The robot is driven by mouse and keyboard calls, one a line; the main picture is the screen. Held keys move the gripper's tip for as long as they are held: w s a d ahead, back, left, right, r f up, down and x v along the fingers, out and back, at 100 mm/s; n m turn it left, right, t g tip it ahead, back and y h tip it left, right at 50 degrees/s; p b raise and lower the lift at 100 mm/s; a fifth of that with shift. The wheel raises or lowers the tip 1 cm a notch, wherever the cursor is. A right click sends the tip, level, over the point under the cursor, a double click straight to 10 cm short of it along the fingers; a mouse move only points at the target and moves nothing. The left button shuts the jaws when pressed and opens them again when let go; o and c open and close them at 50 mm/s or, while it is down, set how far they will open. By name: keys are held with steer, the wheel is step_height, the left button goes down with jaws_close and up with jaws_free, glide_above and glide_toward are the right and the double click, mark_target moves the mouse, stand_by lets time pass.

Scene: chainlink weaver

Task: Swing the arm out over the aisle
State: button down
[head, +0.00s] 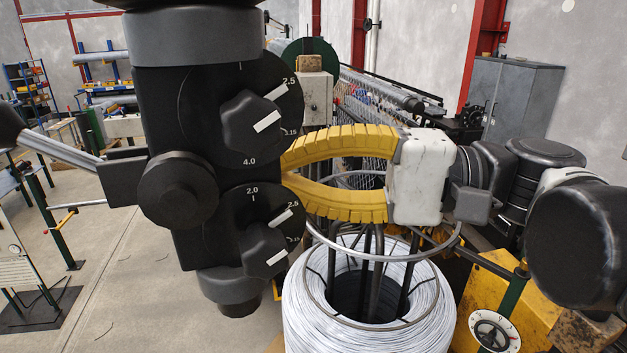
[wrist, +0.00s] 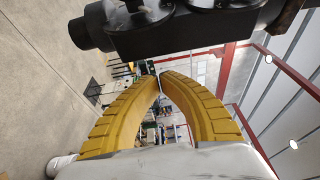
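My gripper (head: 287,172) has two ribbed yellow fingers on a worn white body, reaching left from my black arm at the right of the head view. In the wrist view the fingertips (wrist: 160,79) come together, with nothing visible held between them. In the head view a black block with numbered dials (head: 175,130) hides the tips. That block also crosses the top of the wrist view (wrist: 200,28), close beside the fingers. The aisle floor (head: 130,260) is bare grey concrete left of the block; it also shows in the wrist view (wrist: 40,95).
A coil of bright wire (head: 310,310) on a ringed stand is below my gripper. A yellow machine part with a dial gauge (head: 492,333) is at lower right. A mesh-weaving machine (head: 350,95) and a grey cabinet (head: 510,100) are behind. Shelves (head: 105,75) stand at far left.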

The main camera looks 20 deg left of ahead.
steer(key=w+d+b, duration=0.2)
steer(key=w+d, duration=0.3)
steer(key=d, duration=0.4)
steer(key=d+f+m+t+h+b, duration=0.3)
steer(key=f+b, duration=0.6)
steer(key=f, duration=0.9)
steer(key=d+f+t+h+b, duration=0.1)
steer(key=f+t+h+b, duration=0.5)
steer(key=f, duration=1.3)
steer(key=d+f+t+h+b, duration=0.1)
steer(key=d+f+h+b, duration=0.1)
steer(key=d+f+b, duration=0.4)
steer(key=d+f+h+b, duration=0.3)
steer(key=d+f+b, duration=0.4)
steer(key=f, duration=0.9)
steer(key=w+d+f+t+h+b, duration=0.1)
steer(key=d+f+h+b, duration=0.2)
steer(key=d+f+b, duration=0.3)
step_height(320, 180, down, 5)
steer(key=shift+d+f+t+b, duration=0.1)
steer(key=shift+d+t+b, duration=0.25)
steer(key=shift+b, duration=0.65)
steer(key=shift+w, duration=0.1)
